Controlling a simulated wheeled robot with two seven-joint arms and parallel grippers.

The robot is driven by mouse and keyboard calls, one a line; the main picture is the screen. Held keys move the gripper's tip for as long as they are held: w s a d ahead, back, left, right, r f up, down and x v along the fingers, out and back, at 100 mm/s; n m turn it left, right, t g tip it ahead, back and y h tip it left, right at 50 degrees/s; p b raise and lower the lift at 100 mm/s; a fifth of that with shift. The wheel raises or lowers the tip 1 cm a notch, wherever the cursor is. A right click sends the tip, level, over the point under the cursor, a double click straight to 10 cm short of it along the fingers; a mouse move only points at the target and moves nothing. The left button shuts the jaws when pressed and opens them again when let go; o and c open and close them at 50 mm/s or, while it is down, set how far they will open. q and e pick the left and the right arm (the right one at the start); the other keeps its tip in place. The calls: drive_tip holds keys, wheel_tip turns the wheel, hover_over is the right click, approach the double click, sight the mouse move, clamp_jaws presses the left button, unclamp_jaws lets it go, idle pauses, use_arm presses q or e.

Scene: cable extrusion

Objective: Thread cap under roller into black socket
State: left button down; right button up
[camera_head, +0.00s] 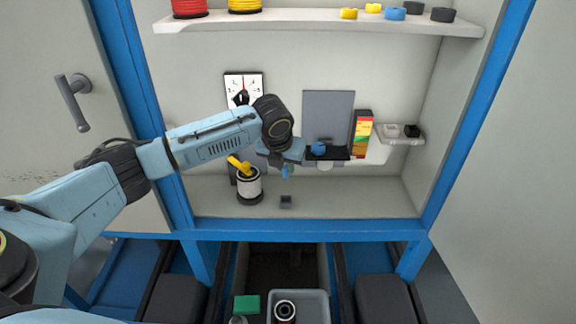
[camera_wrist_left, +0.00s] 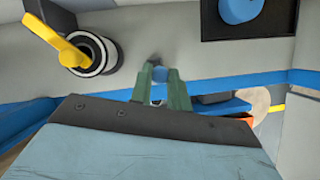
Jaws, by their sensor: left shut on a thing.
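My left gripper (camera_head: 284,168) reaches into the cabinet, pointing down above its floor. It is shut on a small blue piece, which looks like the cap; the wrist view shows this cap (camera_wrist_left: 158,75) between the green fingertips (camera_wrist_left: 164,82). A small dark square block (camera_head: 286,201), which looks like the black socket, sits on the cabinet floor just below the gripper, apart from it. A blue round part (camera_head: 318,149), possibly the roller, rests on a black ledge to the right of the gripper; it also shows in the wrist view (camera_wrist_left: 240,9). My right gripper is out of view.
A white and black cylinder (camera_head: 249,189) with a yellow handle (camera_head: 238,164) stands close left of the gripper. A grey upright panel (camera_head: 328,112) and a coloured stack (camera_head: 361,132) stand behind. The cabinet floor to the right is clear. Spools and rings fill the upper shelf (camera_head: 320,20).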

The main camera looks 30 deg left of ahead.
use_arm(q)
drive_tip(key=shift+f, duration=0.1)
drive_tip(key=a+f+p, duration=0.1)
drive_tip(key=f, duration=0.1)
drive_tip(key=s+a+f+p, duration=0.1)
drive_tip(key=p, duration=0.1)
drive_tip(key=s+a+f+p, duration=0.1)
drive_tip(key=a+f, duration=0.1)
drive_tip(key=shift+f, duration=0.3)
drive_tip(key=f+b, duration=0.1)
drive_tip(key=a+f+b, duration=0.1)
drive_tip(key=shift+s+a+b, duration=0.15)
drive_tip(key=shift+a+b, duration=0.15)
drive_tip(key=shift+b, duration=0.05)
drive_tip(key=shift+a+r, duration=0.1)
idle(0.7)
